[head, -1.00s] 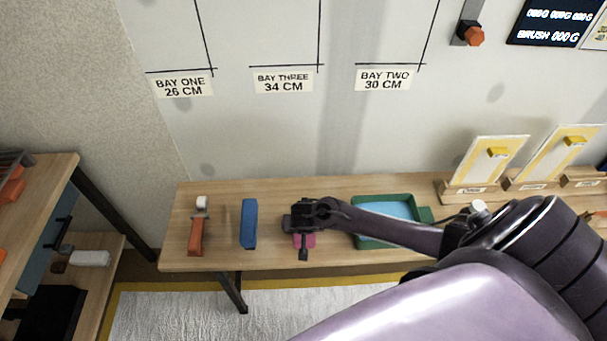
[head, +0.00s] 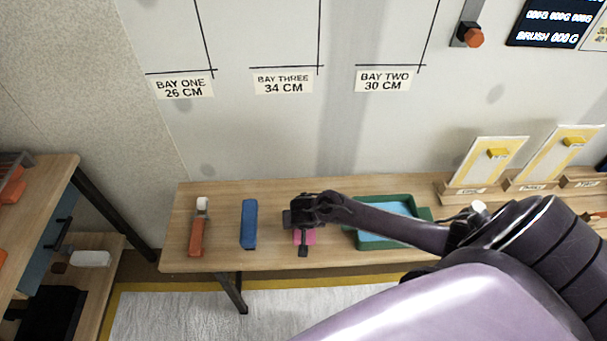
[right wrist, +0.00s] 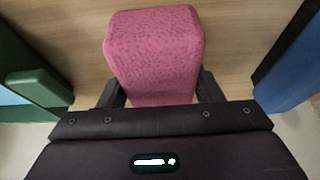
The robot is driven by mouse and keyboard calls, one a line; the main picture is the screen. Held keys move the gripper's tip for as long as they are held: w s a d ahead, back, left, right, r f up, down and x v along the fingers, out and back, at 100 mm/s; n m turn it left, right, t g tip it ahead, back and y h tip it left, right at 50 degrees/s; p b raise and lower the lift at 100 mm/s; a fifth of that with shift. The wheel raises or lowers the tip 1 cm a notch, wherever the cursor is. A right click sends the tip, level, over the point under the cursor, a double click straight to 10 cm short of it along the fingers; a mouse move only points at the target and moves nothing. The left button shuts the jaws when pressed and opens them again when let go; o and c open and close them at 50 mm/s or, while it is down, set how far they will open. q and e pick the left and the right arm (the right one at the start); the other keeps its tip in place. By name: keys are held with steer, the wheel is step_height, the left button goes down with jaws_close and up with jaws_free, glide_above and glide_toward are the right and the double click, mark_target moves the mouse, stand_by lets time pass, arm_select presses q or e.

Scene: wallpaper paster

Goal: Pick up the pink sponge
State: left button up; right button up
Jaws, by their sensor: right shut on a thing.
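The pink sponge (right wrist: 155,50) fills the middle of the right wrist view, between the two dark fingers. In the head view the sponge (head: 304,237) shows only partly under my right gripper (head: 303,245), which covers most of it. My right gripper (right wrist: 158,92) is shut on the sponge, with a finger against each side. The sponge is at or close above the wooden table (head: 275,258); I cannot tell whether it touches it. My left gripper is in no view.
A blue block-shaped item (head: 249,224) lies left of the sponge, and an orange-handled tool (head: 197,232) lies further left. A green tray (head: 424,214) with blue inside stands to the right, under my arm. Sample boards (head: 490,165) stand at the back right.

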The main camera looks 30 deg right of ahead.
step_height(320, 180, up, 18)
steer(key=p, duration=0.5)
steer(key=o, duration=0.5)
steer(key=shift+c, duration=0.2)
steer(key=c, duration=0.5)
